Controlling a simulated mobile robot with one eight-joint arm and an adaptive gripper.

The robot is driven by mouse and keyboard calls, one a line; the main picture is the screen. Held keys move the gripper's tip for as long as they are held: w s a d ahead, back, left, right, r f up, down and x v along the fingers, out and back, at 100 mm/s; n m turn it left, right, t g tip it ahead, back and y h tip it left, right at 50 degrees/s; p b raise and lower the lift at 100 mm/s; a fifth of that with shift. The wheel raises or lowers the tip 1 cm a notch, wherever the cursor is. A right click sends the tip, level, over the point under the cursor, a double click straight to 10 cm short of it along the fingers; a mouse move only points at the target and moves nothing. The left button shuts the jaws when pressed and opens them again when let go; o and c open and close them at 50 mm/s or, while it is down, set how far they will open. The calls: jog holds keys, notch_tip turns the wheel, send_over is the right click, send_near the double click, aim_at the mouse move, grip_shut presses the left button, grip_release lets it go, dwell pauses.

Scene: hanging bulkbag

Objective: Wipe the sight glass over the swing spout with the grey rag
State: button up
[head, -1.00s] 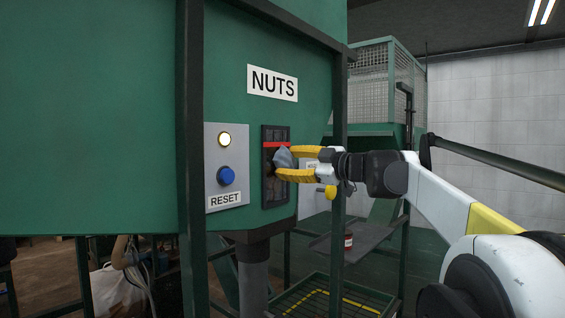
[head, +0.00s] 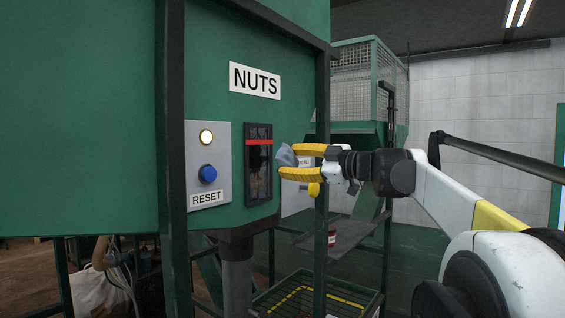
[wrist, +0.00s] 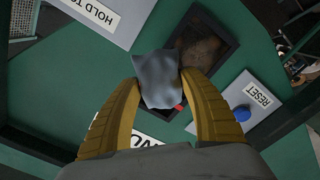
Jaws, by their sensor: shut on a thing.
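The sight glass (head: 259,172) is a tall dark window in a black frame on the green hopper, with a red line across its upper part. Below the line I see brownish contents behind it. In the wrist view the glass (wrist: 208,45) lies just beyond the rag. My gripper (head: 281,163) has yellow fingers shut on the grey rag (head: 286,155), which bunches out past the fingertips. In the head view the rag is right of the glass, with a gap between them. The rag (wrist: 158,76) hides part of the frame in the wrist view. The grey spout (head: 237,280) hangs below.
Left of the glass is a grey panel (head: 221,134) with a lit lamp (head: 206,137) and a blue RESET button (head: 207,174). A NUTS sign (head: 255,81) is above. A dark green post (head: 322,215) stands close by my gripper.

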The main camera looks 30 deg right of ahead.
jog(key=shift+s+d, duration=0.15)
jog(key=shift+s, duration=0.1)
jog(key=shift+v, duration=1.6)
jog(key=shift+w, duration=0.15)
